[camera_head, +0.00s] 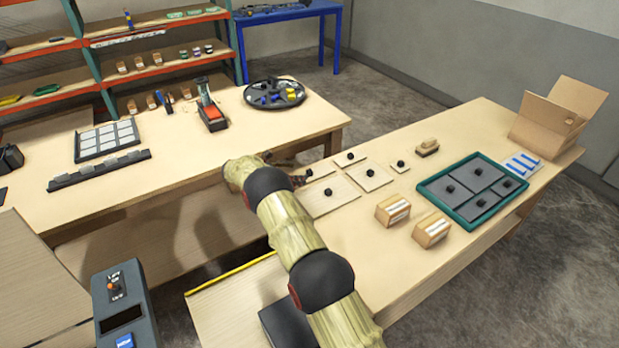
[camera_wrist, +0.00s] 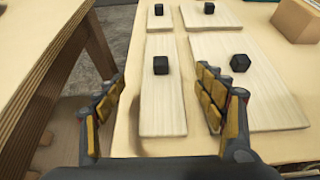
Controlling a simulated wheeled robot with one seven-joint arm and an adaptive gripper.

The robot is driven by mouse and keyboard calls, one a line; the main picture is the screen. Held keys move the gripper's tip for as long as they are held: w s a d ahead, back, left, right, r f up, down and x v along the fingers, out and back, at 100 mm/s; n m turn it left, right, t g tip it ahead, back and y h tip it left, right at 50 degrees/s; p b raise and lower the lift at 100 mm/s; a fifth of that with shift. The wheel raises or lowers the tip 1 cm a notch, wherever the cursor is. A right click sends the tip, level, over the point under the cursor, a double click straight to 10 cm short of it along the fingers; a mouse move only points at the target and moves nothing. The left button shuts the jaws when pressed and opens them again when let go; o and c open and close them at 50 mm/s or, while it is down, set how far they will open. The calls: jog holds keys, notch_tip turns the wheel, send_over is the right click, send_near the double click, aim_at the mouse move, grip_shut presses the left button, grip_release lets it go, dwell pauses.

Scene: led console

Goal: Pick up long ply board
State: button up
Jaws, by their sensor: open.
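The long ply board (camera_wrist: 163,110) is a narrow pale strip with a black knob (camera_wrist: 160,65) standing on it. It lies flat on the table between my fingers in the wrist view. In the head view it shows (camera_head: 323,168) just right of my gripper (camera_head: 298,181), its near end partly hidden. My gripper (camera_wrist: 163,82) is open in the wrist view, one finger to each side of the board, with nothing held. The right finger overlaps the gap and edge of a wider board. I cannot tell whether either finger touches the board.
A wider knobbed board (camera_wrist: 247,80) lies close on the right. Smaller knobbed boards (camera_head: 351,157) lie beyond. A green tray (camera_head: 427,190) of grey panels, wooden blocks (camera_head: 392,210) and an open carton (camera_head: 540,125) stand farther right. Another table (camera_head: 190,150) is left, across a gap.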

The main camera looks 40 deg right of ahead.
aim_at(307, 172)
jog(key=b+x, duration=0.1)
jog(key=x, duration=0.5)
jog(key=shift+r+b, duration=0.1)
jog(key=shift+b, duration=0.25)
jog(key=shift+c, duration=1.1)
jog(key=c, duration=1.5)
jog(key=shift+r, duration=0.1)
